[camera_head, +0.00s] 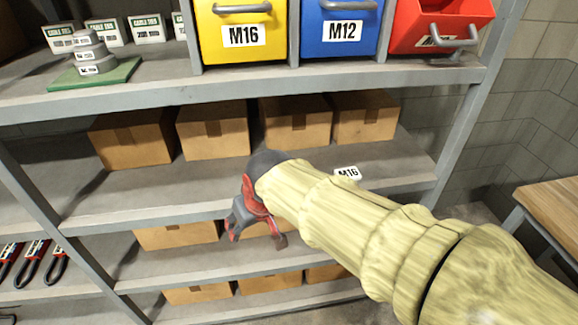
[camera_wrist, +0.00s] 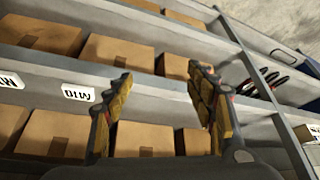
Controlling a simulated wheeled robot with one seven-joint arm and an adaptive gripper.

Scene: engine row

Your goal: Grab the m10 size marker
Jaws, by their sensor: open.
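The M10 size marker (camera_wrist: 78,92) is a small white label with dark lettering, upside down in the wrist view. It sits on a grey shelf, left of my gripper (camera_wrist: 164,82). My gripper is open, with nothing between its two fingers, and is apart from the marker. In the head view my gripper (camera_head: 257,234) hangs in front of the middle shelf's edge. I cannot see the M10 marker in the head view; my arm covers part of that shelf. An M16 marker (camera_head: 347,173) shows just beyond my arm there.
Cardboard boxes (camera_head: 212,130) stand along the shelves. Yellow M16 (camera_head: 230,37), blue M12 (camera_head: 340,32) and red (camera_head: 437,25) bins stand on the upper shelf. A second white label (camera_wrist: 10,81) is cut off at the wrist view's left edge. A wooden table (camera_head: 553,200) is at right.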

